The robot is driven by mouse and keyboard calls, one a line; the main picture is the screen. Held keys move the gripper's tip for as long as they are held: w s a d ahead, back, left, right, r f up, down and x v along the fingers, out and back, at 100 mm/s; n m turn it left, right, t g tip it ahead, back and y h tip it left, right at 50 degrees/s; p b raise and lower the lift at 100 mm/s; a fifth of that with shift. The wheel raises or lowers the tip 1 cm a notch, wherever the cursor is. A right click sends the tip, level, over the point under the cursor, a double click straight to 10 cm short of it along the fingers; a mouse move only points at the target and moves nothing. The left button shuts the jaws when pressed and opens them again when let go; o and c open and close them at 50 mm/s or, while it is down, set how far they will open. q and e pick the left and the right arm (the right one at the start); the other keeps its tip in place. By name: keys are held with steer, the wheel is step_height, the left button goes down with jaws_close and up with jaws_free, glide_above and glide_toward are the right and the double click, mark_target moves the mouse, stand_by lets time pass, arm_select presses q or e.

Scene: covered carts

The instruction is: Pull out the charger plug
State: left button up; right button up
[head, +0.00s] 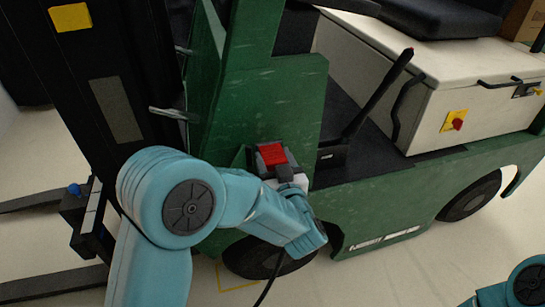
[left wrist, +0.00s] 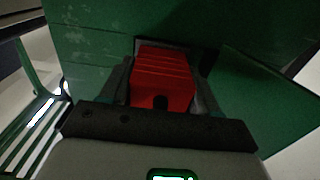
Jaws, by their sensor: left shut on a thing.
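The red charger plug (head: 272,155) is at the side of the green forklift, within a dark housing or between dark fingers; I cannot tell which in the head view. In the left wrist view the ribbed red plug (left wrist: 163,82) sits between the two dark fingers of my left gripper (left wrist: 163,70). The gripper (head: 284,174) is shut on it, in front of the green panel. How deep the plug sits in its socket is hidden. A black cable (head: 266,290) hangs below the gripper. My right gripper is out of view.
The green forklift (head: 265,100) fills the middle, with a black mast (head: 115,100) and forks (head: 50,285) at left. A lever (head: 382,90) stands right of the plug. A white box (head: 430,85) carries a red knob (head: 458,124). Pale floor lies open at lower right.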

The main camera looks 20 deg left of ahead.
arm_select(q)
steer(key=shift+s+f, duration=0.15)
steer(key=shift+s, duration=0.05)
steer(key=shift+v, duration=1.25)
steer(key=shift+b+v, duration=0.35)
steer(key=shift+v, duration=0.75)
